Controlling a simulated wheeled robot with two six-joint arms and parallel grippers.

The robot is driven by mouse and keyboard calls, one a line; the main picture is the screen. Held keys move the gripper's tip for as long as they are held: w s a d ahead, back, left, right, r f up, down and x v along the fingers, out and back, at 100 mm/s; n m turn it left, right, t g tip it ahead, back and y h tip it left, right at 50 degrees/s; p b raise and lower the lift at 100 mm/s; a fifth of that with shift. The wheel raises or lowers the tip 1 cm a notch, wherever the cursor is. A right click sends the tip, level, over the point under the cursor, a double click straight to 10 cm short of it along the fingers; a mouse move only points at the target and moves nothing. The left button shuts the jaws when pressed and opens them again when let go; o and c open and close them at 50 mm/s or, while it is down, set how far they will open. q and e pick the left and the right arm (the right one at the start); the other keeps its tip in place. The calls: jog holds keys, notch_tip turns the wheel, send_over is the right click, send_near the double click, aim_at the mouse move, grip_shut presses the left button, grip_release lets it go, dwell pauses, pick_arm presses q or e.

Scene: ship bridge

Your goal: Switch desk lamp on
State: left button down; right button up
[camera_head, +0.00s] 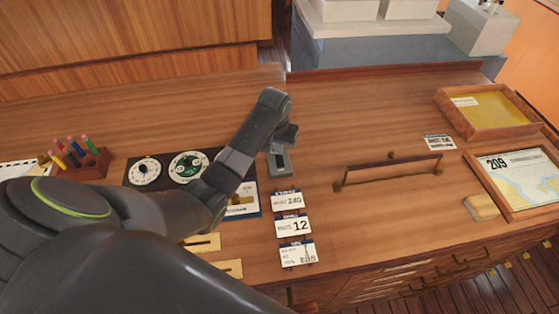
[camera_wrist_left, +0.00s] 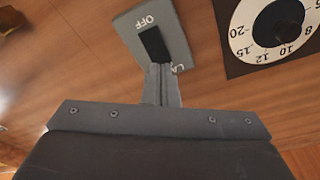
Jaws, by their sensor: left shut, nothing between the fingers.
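A grey switch plate (camera_head: 279,168) lies on the wooden desk just below my left gripper (camera_head: 287,138). In the left wrist view the plate (camera_wrist_left: 175,28) bears the word OFF and a partly hidden label starting "LA". A black rocker or lever (camera_wrist_left: 153,44) sits on it. My left gripper (camera_wrist_left: 162,78) is shut and empty, its fingertips at the near end of the black lever; I cannot tell whether they touch. No desk lamp shows in either view. My right gripper is not in view.
A dark panel with round dials (camera_head: 188,167) lies left of the switch, partly behind my arm. A pencil holder (camera_head: 92,164) stands further left. Several cards (camera_head: 291,226) lie in front. A wooden rail (camera_head: 385,173), a yellow-lined tray (camera_head: 490,108) and a framed chart (camera_head: 518,178) are right.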

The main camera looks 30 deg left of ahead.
aim_at(279, 157)
pick_arm(q)
jog(key=shift+f+b, duration=0.4)
jog(key=shift+f, duration=0.55)
dwell(0.8)
notch_tip(279, 157, up, 3)
jog(key=shift+f+p, duration=0.2)
jog(key=shift+p, duration=0.85)
jog(key=shift+r, duration=2.25)
